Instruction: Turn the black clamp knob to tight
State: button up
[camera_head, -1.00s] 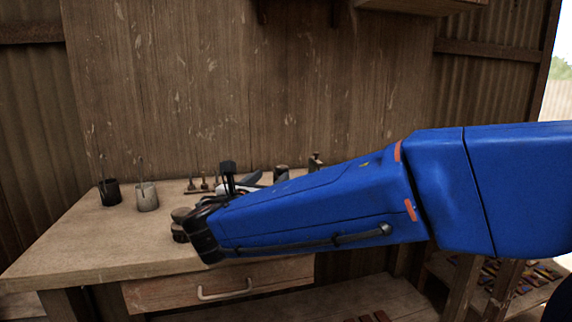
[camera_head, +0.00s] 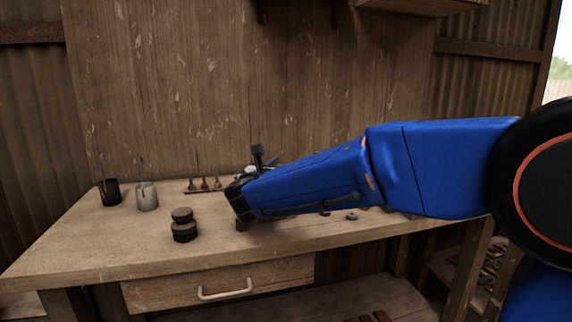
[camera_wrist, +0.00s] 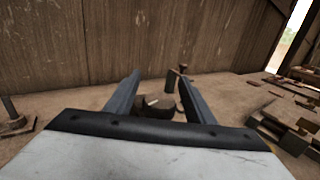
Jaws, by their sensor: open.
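In the wrist view my gripper (camera_wrist: 159,82) is open, its two long fingers apart and pointing forward over the bench. A low, dark, round piece (camera_wrist: 153,105) with a pale mark on top shows between the fingers. It may be the black clamp knob, but its tight or loose setting cannot be read. I cannot tell whether the fingers touch it. In the head view my arm hides the press and most of the gripper. A dark stack of two ribbed round pieces (camera_head: 184,226) stands clear on the bench, left of my wrist.
Two brush cups (camera_head: 147,196) and a row of small tools (camera_head: 204,184) stand on the bench (camera_head: 100,248). In the wrist view an upright cylinder (camera_wrist: 171,82) stands behind the round piece, and wooden blocks (camera_wrist: 289,128) lie at right. The left front bench top is clear.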

jog(key=c, duration=1.1)
jog(key=shift+o, duration=0.2)
jog(key=shift+m+h, duration=0.3)
jog(key=shift+h, duration=0.2)
jog(key=shift+s+d+m+g+h, duration=0.4)
jog(key=shift+m+g+h, duration=1.35)
jog(key=shift+g+h, duration=0.15)
jog(key=shift+s+d+m+g+h, duration=0.4)
jog(key=shift+d+m+g+h, duration=0.05)
jog(key=shift+m+g+h, duration=1.4)
jog(key=shift+s+d+m+g+h, duration=0.4)
jog(key=shift+m+g+h, duration=1.3)
jog(key=shift+g, duration=0.35)
